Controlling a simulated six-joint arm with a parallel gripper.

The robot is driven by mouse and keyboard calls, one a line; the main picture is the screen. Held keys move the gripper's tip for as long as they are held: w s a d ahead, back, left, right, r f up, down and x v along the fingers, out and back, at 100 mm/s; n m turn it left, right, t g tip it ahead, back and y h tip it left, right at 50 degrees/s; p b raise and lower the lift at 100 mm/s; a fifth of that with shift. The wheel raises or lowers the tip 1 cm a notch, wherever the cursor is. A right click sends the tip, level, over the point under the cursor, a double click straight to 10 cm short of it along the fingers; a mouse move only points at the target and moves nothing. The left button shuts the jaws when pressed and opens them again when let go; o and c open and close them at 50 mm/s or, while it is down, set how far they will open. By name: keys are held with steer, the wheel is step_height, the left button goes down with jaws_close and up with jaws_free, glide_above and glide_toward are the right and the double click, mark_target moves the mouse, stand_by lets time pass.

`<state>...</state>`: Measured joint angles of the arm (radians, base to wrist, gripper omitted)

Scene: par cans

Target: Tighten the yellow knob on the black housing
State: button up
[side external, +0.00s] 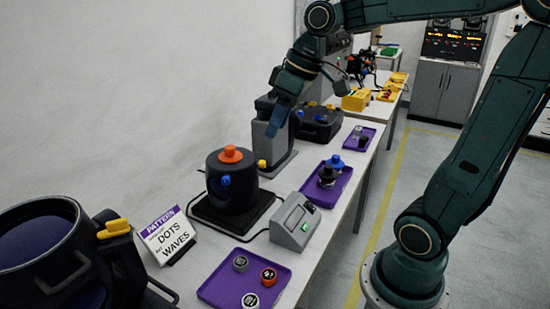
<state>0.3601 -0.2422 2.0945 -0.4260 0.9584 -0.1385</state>
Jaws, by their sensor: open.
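A black round housing (222,201) stands on a flat black base on the table. It has an orange knob (231,153) on top, a blue knob (225,180) on the front and a small yellow knob (262,164) on its right side. A larger black can (95,275) at the lower left also carries a yellow knob (115,228). My gripper (272,131) is open and points down, behind and above the black housing in the picture, apart from its yellow knob. Its fingertips are small and dark against a grey stand behind them.
A grey box with a display (295,221) stands right of the housing. A purple tray (217,287) with small round parts lies in front; another purple tray (343,187) holds black and blue parts. A sign (167,236) stands left. The grey stand (278,163) rises close behind.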

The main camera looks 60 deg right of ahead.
steer(key=shift+s+a, duration=0.6)
steer(key=shift+s, duration=0.15)
steer(key=n+y, duration=0.1)
steer(key=n, duration=0.2)
glide_above(262, 164)
steer(key=s+d, duration=0.5)
step_height(262, 164, down, 7)
steer(key=shift+w+a, duration=0.1)
steer(key=shift+a, duration=0.05)
steer(key=x, duration=1.3)
steer(key=shift+a+f, duration=0.35)
